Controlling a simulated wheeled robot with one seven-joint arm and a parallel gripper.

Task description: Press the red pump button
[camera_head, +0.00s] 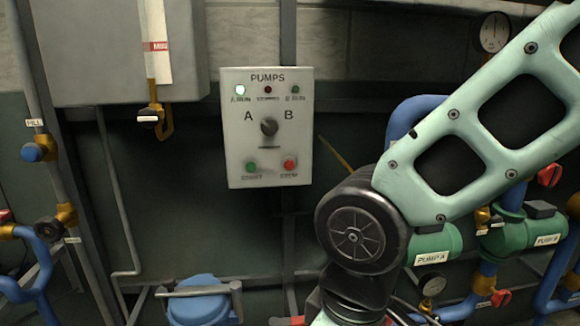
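A light grey panel labelled PUMPS (235,148) is mounted upright at the centre. The red button (290,164), labelled STOP, sits at its lower right. A green button (251,167) sits at the lower left. Between the letters A and B is a dark selector knob (268,126). At the top left of the panel the A lamp (240,90) is lit whitish-green; the other two lamps look dark. My arm crosses the right side of the view, with an elbow joint right of and below the panel. My gripper is outside the view, so its opening is hidden.
A grey tank (110,50) with a sight gauge hangs at upper left. Pipes and a blue valve (33,152) line the left. A blue round-topped vessel (197,298) stands below. Green pumps A (432,243) and B (520,238) are at right. The space before the panel looks clear.

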